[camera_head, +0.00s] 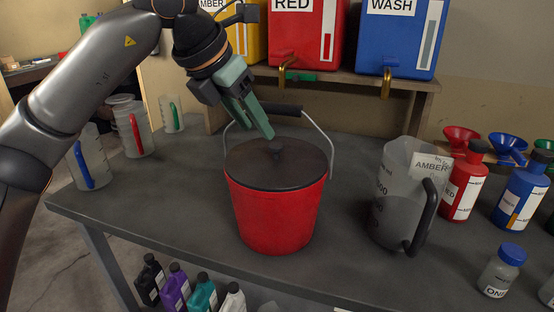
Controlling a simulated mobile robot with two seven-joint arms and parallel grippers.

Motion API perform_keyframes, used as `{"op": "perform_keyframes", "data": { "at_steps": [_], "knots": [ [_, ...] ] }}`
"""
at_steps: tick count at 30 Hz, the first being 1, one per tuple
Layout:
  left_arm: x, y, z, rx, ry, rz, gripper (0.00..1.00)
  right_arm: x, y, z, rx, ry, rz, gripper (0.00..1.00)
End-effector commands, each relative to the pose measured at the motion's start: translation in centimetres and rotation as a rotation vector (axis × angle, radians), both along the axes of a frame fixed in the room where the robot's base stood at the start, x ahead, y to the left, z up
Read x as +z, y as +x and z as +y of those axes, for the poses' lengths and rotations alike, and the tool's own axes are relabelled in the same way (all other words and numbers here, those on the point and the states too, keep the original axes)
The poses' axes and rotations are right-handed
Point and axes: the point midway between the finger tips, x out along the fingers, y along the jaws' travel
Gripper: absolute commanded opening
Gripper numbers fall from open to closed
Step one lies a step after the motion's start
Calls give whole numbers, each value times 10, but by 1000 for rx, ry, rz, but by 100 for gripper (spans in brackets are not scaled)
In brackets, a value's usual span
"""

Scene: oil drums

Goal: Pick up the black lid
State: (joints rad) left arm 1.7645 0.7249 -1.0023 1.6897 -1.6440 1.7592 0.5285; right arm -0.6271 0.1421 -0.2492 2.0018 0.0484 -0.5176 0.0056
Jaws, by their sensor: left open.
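The black lid (254,166) sits on top of a red bucket (272,217) at the middle of the grey table. The lid has a small dark knob (276,147) at its centre. The bucket's wire handle with its black grip stands up behind the lid. My left gripper (257,131) comes in from the upper left with green fingers. It is open, and its fingertips are just above and left of the knob. I cannot tell if they touch it. My right gripper is not in view.
A clear jug (395,205) labelled AMBER stands right of the bucket. Red (463,185) and blue (520,198) bottles stand at the right. Measuring jugs (134,128) stand at the left. Drums with taps sit on a shelf behind. The table front is clear.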

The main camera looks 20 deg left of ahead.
Motion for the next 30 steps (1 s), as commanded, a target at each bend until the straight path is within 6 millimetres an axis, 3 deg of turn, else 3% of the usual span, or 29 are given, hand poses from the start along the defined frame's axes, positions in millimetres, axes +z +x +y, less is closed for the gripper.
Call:
{"op": "perform_keyframes", "data": {
  "at_steps": [8, 15, 26, 30],
  "knots": [
    [-19, 14, -7, -2, -1, 2, 50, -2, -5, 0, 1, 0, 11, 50],
    [-41, 42, -16, -2, -1, 3, 50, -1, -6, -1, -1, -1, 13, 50],
    [-52, 48, -19, -2, -3, -1, 50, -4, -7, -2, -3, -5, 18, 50],
    [-52, 48, -19, -2, -3, -1, 37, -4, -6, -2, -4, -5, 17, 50]
  ]
}}
